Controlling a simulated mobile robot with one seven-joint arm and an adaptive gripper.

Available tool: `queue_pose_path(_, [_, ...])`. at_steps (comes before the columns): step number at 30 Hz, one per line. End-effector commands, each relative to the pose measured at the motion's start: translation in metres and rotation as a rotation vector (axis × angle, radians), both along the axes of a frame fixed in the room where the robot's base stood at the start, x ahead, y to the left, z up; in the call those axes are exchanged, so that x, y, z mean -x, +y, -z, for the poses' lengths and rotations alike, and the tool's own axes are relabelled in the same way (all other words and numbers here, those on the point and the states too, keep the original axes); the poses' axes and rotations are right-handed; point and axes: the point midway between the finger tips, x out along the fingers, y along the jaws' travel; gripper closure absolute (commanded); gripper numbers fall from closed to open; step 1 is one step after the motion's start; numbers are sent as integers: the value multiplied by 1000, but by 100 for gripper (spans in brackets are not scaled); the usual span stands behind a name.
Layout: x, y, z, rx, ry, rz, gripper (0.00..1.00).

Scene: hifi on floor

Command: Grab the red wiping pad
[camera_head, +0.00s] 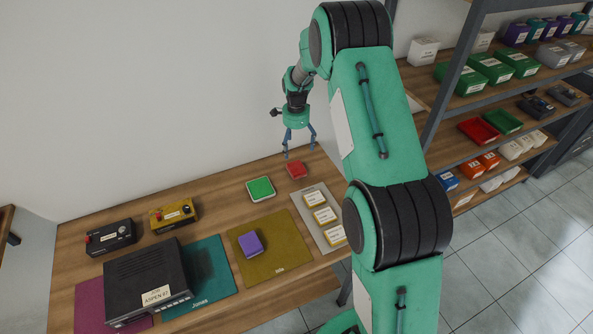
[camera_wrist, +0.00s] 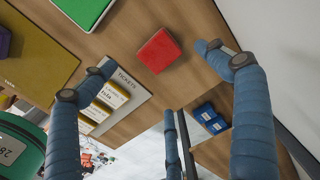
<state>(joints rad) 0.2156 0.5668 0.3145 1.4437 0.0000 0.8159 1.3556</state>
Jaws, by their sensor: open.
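The red wiping pad (camera_head: 297,170) lies on the wooden bench top near the wall, to the right of a green pad (camera_head: 260,189). It also shows in the wrist view as a red block (camera_wrist: 158,51), between and beyond my spread fingers. My gripper (camera_head: 299,152) is open and empty, above the bench and near the red pad. In the wrist view the fingers (camera_wrist: 155,62) stand apart from the pad, with nothing between them touching it.
A grey tray (camera_head: 302,204) with yellow-edged labelled cards lies in front of the pad. A purple block (camera_head: 251,244) sits on an olive mat (camera_head: 287,262). A black hifi unit (camera_head: 148,281) and two small boxes stand at left. Shelves (camera_head: 465,84) with bins stand at right.

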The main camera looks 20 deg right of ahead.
Motion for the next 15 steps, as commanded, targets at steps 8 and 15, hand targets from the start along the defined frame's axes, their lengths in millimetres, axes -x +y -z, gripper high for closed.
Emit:
queue_pose_path(8, [1, 0, 38, -1, 3, 0, 12])
queue_pose_path(15, [1, 0, 69, 0, 2, 0, 12])
